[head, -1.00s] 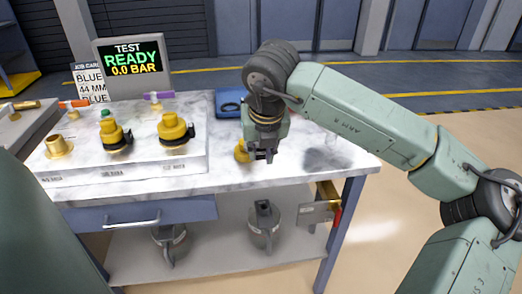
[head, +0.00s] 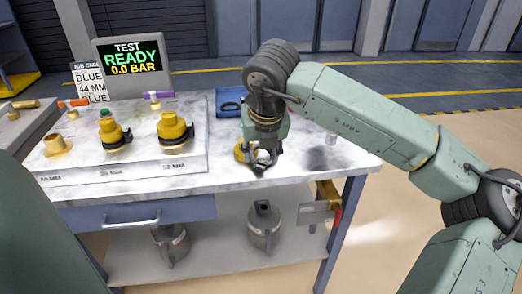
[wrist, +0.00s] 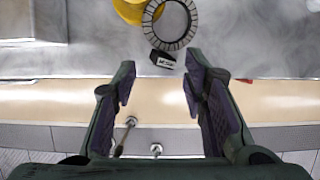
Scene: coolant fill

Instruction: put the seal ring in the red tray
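My gripper (wrist: 158,95) is open and empty in the wrist view. In the head view my gripper (head: 263,165) hangs low over the right part of the marble worktop. A ribbed metal ring with a small black block, like a hose clamp (wrist: 171,42), lies beyond the fingertips, beside a yellow part (wrist: 130,10). The yellow part (head: 240,152) also shows left of my gripper in the head view. A dark ring (head: 230,106), which looks like the seal ring, lies in a blue tray (head: 224,93) behind my gripper. I see no red tray.
A raised block (head: 120,172) with several fittings stands left on the worktop (head: 220,180), before a test screen (head: 130,60). Grey jugs (head: 264,228) stand on the shelf below.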

